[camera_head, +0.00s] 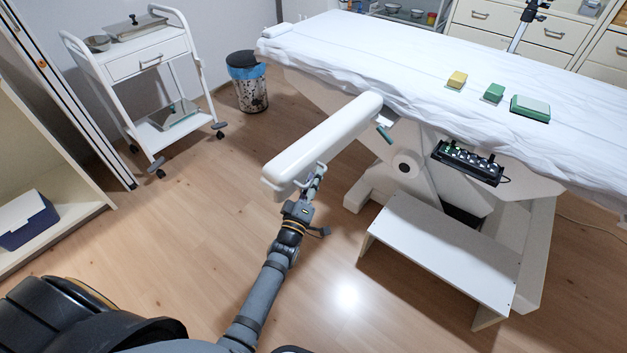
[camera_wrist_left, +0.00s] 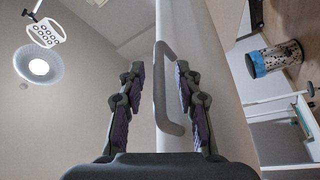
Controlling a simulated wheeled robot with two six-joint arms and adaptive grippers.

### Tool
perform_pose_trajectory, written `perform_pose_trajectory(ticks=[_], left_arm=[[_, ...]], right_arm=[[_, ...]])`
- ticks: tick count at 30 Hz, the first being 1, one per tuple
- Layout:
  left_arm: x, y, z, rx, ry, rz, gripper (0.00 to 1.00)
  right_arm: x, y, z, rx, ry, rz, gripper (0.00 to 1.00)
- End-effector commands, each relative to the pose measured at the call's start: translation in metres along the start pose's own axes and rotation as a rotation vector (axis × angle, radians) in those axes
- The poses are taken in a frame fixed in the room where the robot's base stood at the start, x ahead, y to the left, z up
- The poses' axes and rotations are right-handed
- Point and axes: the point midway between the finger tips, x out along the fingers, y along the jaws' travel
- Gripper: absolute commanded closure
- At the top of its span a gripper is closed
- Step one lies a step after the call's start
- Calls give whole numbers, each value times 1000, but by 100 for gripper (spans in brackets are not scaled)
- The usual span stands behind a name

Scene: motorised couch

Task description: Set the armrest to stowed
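The armrest (camera_head: 325,145) is a long white padded bar. It sticks out from the near side of the couch (camera_head: 400,75), towards the lower left, about level with the couch top. A loop handle (camera_head: 303,182) is on its near end. My left gripper (camera_head: 314,186) is at that handle. The armrest (camera_wrist_left: 208,45) fills the middle right there. Whether a finger touches the handle, I cannot tell. My right gripper is not in view.
A white step (camera_head: 445,250) stands below the couch. A black control box (camera_head: 468,162) hangs on its side. A white trolley (camera_head: 150,75) and a bin (camera_head: 247,82) stand at the back left. The wooden floor left of the armrest is clear.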

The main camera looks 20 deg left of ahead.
Motion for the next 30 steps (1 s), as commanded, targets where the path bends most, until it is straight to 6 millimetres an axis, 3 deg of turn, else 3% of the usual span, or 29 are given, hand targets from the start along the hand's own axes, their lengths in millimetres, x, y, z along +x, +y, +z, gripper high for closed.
perform_pose_trajectory(ticks=[5, 12, 30], left_arm=[[0, 0, 0, 0, 0, 0, 68], [0, 0, 0, 0, 0, 0, 100], [-1, -3, -8, 2, -13, 8, 100]], right_arm=[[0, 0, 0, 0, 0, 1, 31], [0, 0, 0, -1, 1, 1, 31], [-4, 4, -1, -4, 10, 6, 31]])
